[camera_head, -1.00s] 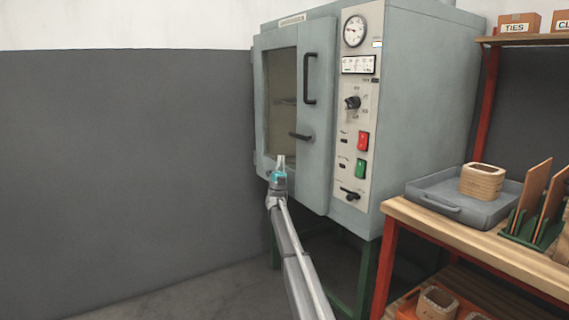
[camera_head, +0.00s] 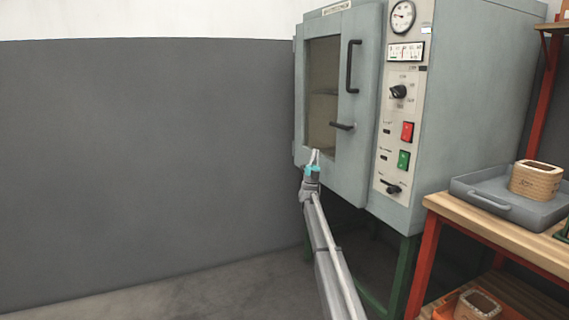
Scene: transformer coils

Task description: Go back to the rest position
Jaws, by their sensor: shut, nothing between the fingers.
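My gripper (camera_head: 314,156) is at the end of my outstretched arm, in front of the lower part of a grey-green oven (camera_head: 470,100). The gripper is shut and empty, pointing up, with a cyan band below its fingers. It overlaps the bottom of the oven door (camera_head: 361,165) in the picture; I cannot tell whether it touches. The door has a window, a vertical handle (camera_head: 352,66) and a horizontal handle (camera_head: 342,126), and looks shut.
A wooden bench (camera_head: 496,232) with red legs stands at the right. On it is a grey tray (camera_head: 478,200) with a coil (camera_head: 536,180). The floor (camera_head: 170,300) at the left, before the grey wall, is clear.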

